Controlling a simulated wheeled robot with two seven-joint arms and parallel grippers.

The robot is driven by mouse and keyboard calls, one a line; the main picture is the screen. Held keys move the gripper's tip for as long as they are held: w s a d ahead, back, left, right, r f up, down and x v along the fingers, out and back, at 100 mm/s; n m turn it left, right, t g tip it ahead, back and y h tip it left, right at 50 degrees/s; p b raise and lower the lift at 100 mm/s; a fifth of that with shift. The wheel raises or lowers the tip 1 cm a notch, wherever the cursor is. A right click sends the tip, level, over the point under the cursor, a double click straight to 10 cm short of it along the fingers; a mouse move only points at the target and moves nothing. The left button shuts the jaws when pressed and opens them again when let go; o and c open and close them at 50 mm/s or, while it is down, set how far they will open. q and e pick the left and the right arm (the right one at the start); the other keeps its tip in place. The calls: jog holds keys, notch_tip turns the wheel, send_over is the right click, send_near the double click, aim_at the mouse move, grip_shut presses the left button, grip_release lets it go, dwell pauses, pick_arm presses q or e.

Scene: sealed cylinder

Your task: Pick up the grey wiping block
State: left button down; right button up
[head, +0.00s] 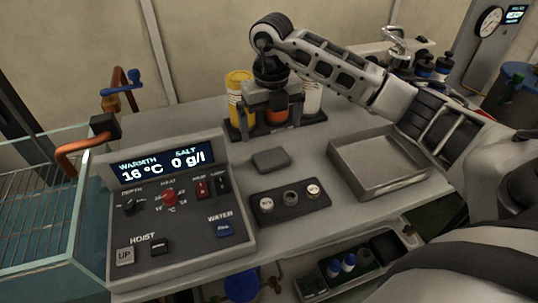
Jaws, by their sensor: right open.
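The grey wiping block (271,160) is a small dark, flat pad lying on the grey worktop, right of the control panel. My right gripper (273,118) points down, open, behind the block and apart from it. Its fingers show in front of the bottle rack, with an orange-banded bottle (280,112) seen between them. I cannot tell whether the fingers touch that bottle. My left gripper is not in view.
A control panel (240,240) with knobs and buttons stands at front left, by a glass tank (40,210). An empty grey tray (345,178) lies right of the block, and a dark three-hole holder (291,215) in front. Yellow (237,82) and white (312,97) bottles flank the gripper.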

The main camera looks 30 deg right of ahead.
send_over(272, 158)
jog(key=f, duration=0.4)
jog(key=shift+s+a+f, duration=0.1)
jog(key=shift+a+f, duration=0.15)
jog(key=shift+f, duration=0.05)
jog(key=f, duration=0.1)
jog(key=f+p, duration=0.1)
jog(key=f, duration=0.3)
jog(key=shift+d+f, duration=0.15)
jog(key=shift+d, duration=0.1)
jog(key=shift+f, duration=0.3)
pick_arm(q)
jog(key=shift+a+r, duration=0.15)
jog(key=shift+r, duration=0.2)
pick_arm(e)
jog(key=c, duration=1)
